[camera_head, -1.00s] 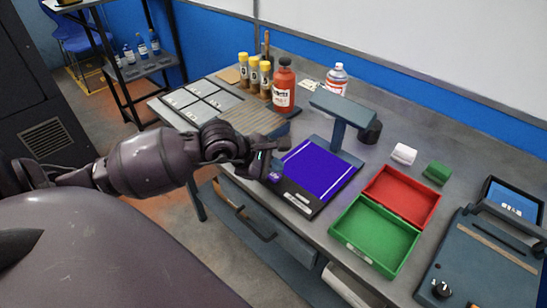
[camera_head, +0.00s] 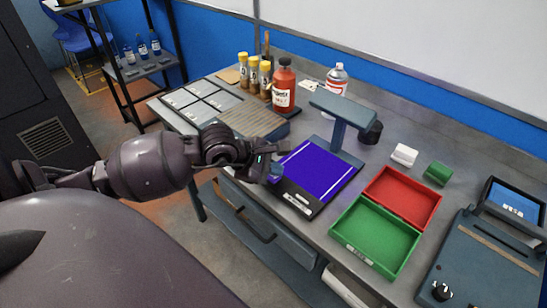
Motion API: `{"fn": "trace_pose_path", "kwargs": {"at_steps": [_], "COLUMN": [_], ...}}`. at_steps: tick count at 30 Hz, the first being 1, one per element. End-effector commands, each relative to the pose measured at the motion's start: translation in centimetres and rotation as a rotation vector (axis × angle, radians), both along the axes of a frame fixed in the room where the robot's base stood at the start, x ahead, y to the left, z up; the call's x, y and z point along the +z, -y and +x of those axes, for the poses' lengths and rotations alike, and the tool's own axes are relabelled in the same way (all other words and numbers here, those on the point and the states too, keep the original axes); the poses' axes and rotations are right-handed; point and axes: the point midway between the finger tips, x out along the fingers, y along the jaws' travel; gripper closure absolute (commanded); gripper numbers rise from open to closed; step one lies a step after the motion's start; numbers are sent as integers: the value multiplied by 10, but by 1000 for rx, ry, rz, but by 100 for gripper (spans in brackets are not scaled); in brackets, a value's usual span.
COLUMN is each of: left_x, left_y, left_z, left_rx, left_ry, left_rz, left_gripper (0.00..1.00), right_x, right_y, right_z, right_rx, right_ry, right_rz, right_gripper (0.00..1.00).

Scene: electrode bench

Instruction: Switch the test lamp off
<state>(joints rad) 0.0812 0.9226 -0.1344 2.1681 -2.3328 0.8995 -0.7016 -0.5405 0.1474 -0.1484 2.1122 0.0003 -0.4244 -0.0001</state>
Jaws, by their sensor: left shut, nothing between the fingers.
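The test lamp (camera_head: 343,109) is a blue-grey stand with a flat overhanging head. A bright purple-blue panel (camera_head: 318,168) lies on its dark base below the head. A pale label (camera_head: 298,199) shows on the front strip of the base. My left gripper (camera_head: 274,172) is shut and empty at the front left corner of the base. It hides that corner, and I cannot tell whether it touches anything there. I cannot make out a switch. My right gripper is not in view.
A green tray (camera_head: 348,247) and a red tray (camera_head: 437,206) sit right of the lamp. A red bottle (camera_head: 283,88) and several yellow-capped vials (camera_head: 254,72) stand behind my gripper. A blue-grey device with a knob (camera_head: 441,292) is at the far right.

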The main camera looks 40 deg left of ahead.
Motion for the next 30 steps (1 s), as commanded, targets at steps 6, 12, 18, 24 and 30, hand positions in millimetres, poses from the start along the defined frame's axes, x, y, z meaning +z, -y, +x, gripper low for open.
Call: {"fn": "trace_pose_path", "kwargs": {"at_steps": [6,12,18,24,30], "left_x": [0,-2,-4,-6,-4], "left_y": [0,0,0,0,0], "left_z": [0,0,0,0,0], "left_rx": [1,0,0,0,1], "left_ry": [1,0,0,0,1], "left_rz": [0,0,0,0,0], "left_gripper": [100,100,100,100,100], "right_x": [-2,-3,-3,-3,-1], "right_y": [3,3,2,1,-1], "right_z": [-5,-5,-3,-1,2], "right_rx": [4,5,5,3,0], "right_ry": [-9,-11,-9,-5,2], "right_rz": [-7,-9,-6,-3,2], "right_gripper": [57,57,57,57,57]}}
